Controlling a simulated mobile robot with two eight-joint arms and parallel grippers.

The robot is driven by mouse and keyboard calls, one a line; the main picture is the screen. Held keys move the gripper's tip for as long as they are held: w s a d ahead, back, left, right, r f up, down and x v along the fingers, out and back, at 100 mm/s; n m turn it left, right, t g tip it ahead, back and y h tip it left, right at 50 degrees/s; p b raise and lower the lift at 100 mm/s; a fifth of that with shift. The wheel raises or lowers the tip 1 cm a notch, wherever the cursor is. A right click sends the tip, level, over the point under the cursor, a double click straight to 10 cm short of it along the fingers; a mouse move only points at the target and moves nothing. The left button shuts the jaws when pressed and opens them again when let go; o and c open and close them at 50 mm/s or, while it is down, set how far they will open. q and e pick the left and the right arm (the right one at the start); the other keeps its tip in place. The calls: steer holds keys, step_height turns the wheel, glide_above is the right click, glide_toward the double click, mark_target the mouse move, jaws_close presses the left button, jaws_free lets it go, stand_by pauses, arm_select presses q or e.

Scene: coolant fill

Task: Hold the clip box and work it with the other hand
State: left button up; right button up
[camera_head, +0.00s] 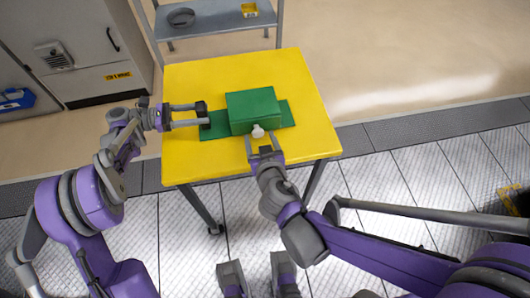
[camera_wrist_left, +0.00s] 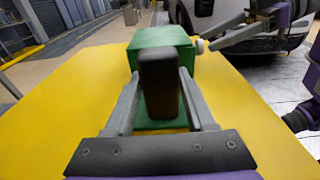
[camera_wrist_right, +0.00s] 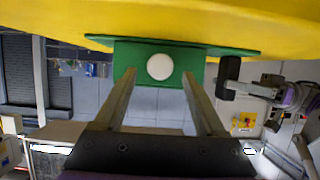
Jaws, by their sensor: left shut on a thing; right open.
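The clip box (camera_head: 253,106) is a green block on a flat green base plate (camera_head: 214,131), lying on a yellow table. A dark upright handle (camera_wrist_left: 160,88) stands at its left end. My left gripper (camera_head: 203,115) is shut on this handle, one finger on each side. A white round knob (camera_wrist_right: 160,67) sticks out of the box's near face; it also shows in the head view (camera_head: 258,131). My right gripper (camera_head: 262,143) is open in front of the knob. In the right wrist view its fingertips (camera_wrist_right: 159,75) stand to either side of the knob, with gaps.
The yellow table (camera_head: 300,82) is clear around the box. A grey shelf (camera_head: 215,22) with a yellow container (camera_head: 249,9) and a dark ring stands behind it. A grey cabinet (camera_head: 85,50) is at the back left. Tiled floor lies in front.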

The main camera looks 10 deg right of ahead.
steer(key=v, duration=0.9)
steer(key=shift+s+r, duration=0.1)
steer(key=shift+s, duration=0.05)
arm_select(q)
steer(key=o, duration=1.3)
